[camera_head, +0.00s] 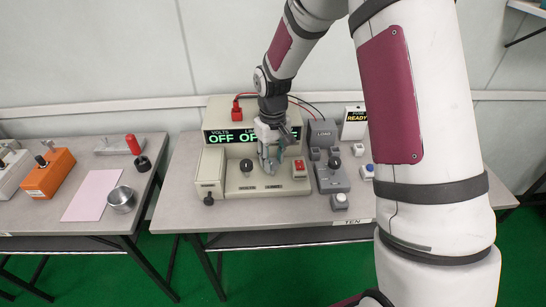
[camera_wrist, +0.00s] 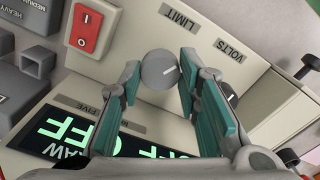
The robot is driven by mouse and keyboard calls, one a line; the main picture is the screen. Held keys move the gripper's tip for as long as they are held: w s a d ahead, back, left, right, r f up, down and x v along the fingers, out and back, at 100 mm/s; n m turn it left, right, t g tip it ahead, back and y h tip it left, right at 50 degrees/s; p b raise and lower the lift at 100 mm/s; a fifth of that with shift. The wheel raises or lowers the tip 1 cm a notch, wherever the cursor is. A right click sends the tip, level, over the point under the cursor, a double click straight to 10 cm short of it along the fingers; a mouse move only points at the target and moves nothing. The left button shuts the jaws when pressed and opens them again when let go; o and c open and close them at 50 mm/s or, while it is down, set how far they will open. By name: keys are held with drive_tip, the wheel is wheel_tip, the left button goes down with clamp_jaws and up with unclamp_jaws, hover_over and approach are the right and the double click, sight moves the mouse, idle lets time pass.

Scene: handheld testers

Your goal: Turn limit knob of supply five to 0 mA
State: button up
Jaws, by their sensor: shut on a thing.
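Supply five is a beige box (camera_head: 212,165) with a dark display (camera_head: 230,135) reading OFF in green. In the wrist view a "FIVE" plate (camera_wrist: 83,106) sits beside the display. In the head view my gripper (camera_head: 270,158) hides the knob. No scale around it is readable.
The dark volts knob (camera_head: 246,166) stands just left of my gripper. A red rocker switch (camera_head: 298,164) is close on the right. A grey load box (camera_head: 328,180) stands farther right.

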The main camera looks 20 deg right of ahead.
sight(273, 161)
drive_tip(key=n+p, duration=0.1)
drive_tip(key=n, duration=0.4)
drive_tip(key=shift+n, duration=0.3)
idle(0.4)
drive_tip(key=o, duration=1.1)
drive_tip(key=shift+o, duration=0.2)
drive_tip(key=shift+r, duration=0.1)
wheel_tip(273, 161, up, 12)
